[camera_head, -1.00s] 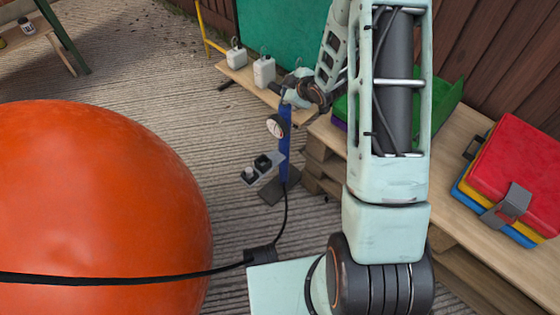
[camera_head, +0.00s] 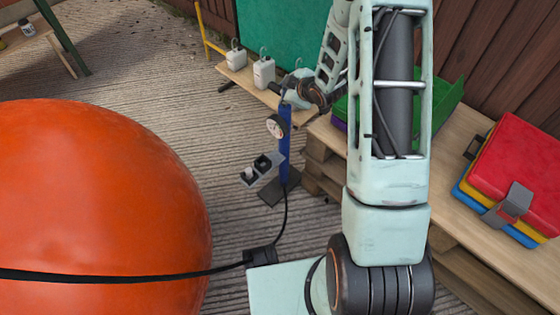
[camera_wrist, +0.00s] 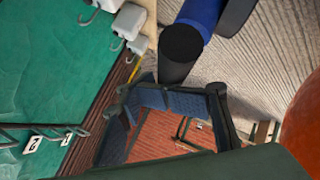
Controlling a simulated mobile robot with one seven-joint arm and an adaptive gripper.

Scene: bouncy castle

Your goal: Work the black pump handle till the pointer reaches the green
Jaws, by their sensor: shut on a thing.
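The pump is a blue upright cylinder (camera_head: 285,132) on a dark foot plate (camera_head: 279,191), in the middle of the head view. A round white gauge (camera_head: 275,127) sits on its left side; its pointer is too small to read. My gripper (camera_head: 289,96) is at the top of the pump, shut on the black handle, which the gripper mostly hides in the head view. In the wrist view, a black cylindrical part (camera_wrist: 181,52) below the blue tube reaches down to my gripper's fingers (camera_wrist: 180,91).
A black hose runs from the pump to a big orange ball-like inflatable (camera_head: 95,205) at the left. White weights (camera_head: 264,72) stand behind the pump.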

